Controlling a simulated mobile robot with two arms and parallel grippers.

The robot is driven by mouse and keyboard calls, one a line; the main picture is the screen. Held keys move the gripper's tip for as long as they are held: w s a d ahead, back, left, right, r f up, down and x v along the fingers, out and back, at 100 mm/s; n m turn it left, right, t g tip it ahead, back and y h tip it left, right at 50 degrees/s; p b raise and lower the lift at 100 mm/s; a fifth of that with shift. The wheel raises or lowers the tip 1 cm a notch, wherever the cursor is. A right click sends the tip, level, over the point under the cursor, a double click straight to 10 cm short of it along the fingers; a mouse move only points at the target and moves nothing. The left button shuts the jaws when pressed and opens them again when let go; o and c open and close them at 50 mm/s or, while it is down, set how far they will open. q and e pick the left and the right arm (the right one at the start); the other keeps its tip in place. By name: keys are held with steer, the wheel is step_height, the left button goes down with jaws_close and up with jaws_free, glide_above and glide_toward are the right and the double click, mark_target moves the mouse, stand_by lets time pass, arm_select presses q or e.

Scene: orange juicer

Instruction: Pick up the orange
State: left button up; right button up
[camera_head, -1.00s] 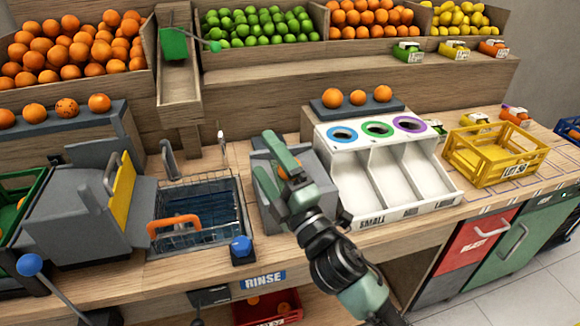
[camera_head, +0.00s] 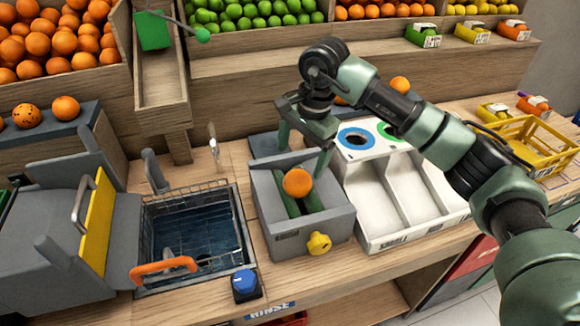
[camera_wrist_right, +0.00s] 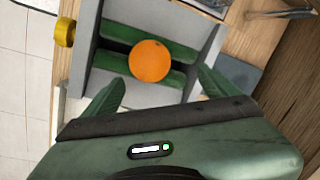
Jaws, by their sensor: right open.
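An orange (camera_head: 298,183) rests on the green rails inside a grey box-shaped device (camera_head: 290,243) with a yellow knob on its front. The orange also shows in the right wrist view (camera_wrist_right: 149,61), beyond the fingertips and between them. My right gripper (camera_head: 303,165) reaches down over the device from behind, its green fingers spread wide on either side of the orange. In the right wrist view my right gripper (camera_wrist_right: 158,92) is open and empty. I cannot tell in the head view whether a finger touches the orange. My left gripper is out of view.
A wire-basket sink (camera_head: 195,235) with an orange handle lies left of the device. A white sorting bin (camera_head: 378,190) stands close on its right. A blue knob (camera_head: 245,283) sits at the counter's front edge. A yellow crate (camera_head: 535,145) stands farther right.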

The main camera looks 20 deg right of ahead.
mark_target(300, 174)
steer(key=shift+d, duration=0.3)
steer(key=f, duration=0.1)
steer(key=s+f+p, duration=0.1)
steer(key=f+p, duration=0.1)
steer(key=shift+s+a, duration=0.35)
steer(key=f, duration=0.1)
steer(key=f+p, duration=0.1)
steer(key=f, duration=0.1)
steer(key=shift+w+a, duration=0.15)
steer(key=shift+w, duration=0.25)
steer(key=shift+f, duration=0.35)
steer(key=c, duration=1.6)
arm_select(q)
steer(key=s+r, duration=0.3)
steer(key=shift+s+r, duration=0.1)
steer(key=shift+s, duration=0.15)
